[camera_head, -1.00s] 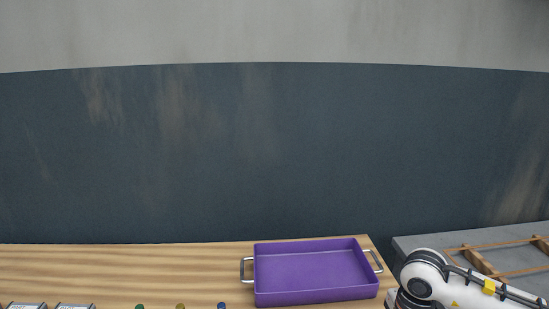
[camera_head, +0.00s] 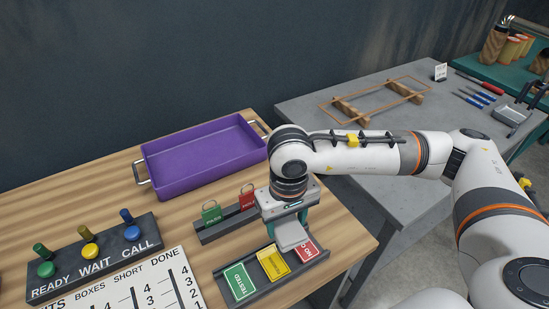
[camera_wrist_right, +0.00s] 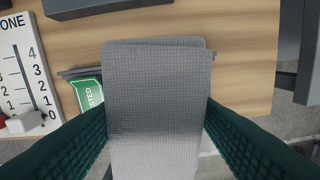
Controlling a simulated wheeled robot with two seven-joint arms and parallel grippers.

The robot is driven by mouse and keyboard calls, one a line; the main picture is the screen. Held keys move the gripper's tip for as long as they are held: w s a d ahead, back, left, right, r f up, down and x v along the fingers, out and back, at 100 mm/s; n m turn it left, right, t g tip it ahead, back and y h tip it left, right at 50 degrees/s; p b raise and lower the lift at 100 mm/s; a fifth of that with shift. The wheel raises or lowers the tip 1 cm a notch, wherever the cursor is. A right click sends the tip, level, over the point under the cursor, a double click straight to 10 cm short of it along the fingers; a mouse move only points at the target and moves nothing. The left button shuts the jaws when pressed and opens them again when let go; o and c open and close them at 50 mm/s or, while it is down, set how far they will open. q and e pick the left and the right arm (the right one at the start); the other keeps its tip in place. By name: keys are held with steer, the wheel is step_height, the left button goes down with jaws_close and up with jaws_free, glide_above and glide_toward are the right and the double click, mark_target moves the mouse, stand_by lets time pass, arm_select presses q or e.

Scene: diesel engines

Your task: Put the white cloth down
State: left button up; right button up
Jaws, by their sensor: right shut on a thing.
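My right gripper (camera_head: 289,222) points down over the front right part of the wooden bench (camera_head: 90,195). Its green fingers are shut on the white cloth (camera_head: 291,236), a folded, flat piece that hangs below them. In the right wrist view the cloth (camera_wrist_right: 155,95) looks grey and woven, and sits between the two fingers. It hangs over the card holder (camera_head: 262,289) and hides part of it; I cannot tell whether it touches. My left gripper is not in view.
The holder has a green card (camera_head: 239,281), a yellow card (camera_head: 273,262) and a red card (camera_head: 306,249). Behind it stands a tag rack (camera_head: 222,229). A purple tray (camera_head: 205,160) is at the back; a lever box (camera_head: 95,262) and white scoreboard (camera_head: 160,290) are left. A grey table (camera_head: 330,150) stands right.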

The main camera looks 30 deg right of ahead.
steer(key=w+d+f+m+b, duration=0.2)
steer(key=w+d+m+b, duration=0.1)
steer(key=w+d+m, duration=1.2)
steer(key=shift+m, duration=0.9)
steer(key=f, duration=0.1)
steer(key=a+f+p, duration=0.1)
steer(key=f, duration=0.3)
steer(key=shift+s+a+f+p, duration=0.25)
steer(key=shift+s+a+p, duration=0.1)
steer(key=shift+s, duration=0.05)
step_height(320, 180, down, 4)
steer(key=shift+f+p, duration=0.1)
steer(key=shift+p, duration=0.35)
steer(key=shift+f, duration=0.15)
steer(key=shift+f, duration=0.15)
steer(key=o, duration=1.1)
steer(key=shift+c, duration=0.2)
